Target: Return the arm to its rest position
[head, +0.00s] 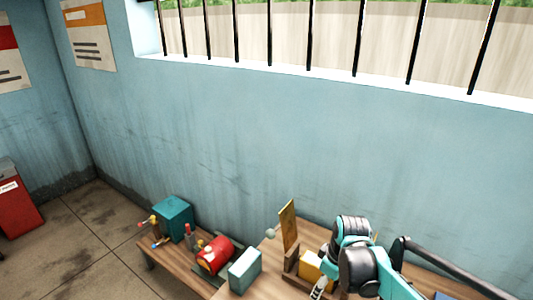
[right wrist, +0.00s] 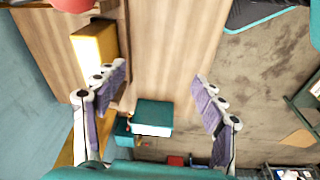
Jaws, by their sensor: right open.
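My right arm (head: 365,262), teal and black, reaches in from the right over the wooden table in the head view. Its gripper (head: 319,288) is at the bottom edge there, beside a yellow block (head: 311,268), and is partly cut off. In the right wrist view the right gripper (right wrist: 158,84) has its two fingers wide apart with nothing held between them. The yellow block (right wrist: 92,50) is beyond the left finger, and a teal box (right wrist: 152,114) shows lower down between the fingers. My left gripper is not in view.
A wooden table (head: 268,283) stands against the blue wall. A lower bench holds a teal box (head: 173,218), a red canister (head: 214,256) and small tools. A pale teal box (head: 245,270) and an upright wooden board (head: 289,226) stand near the arm. A red bin (head: 16,207) is far left.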

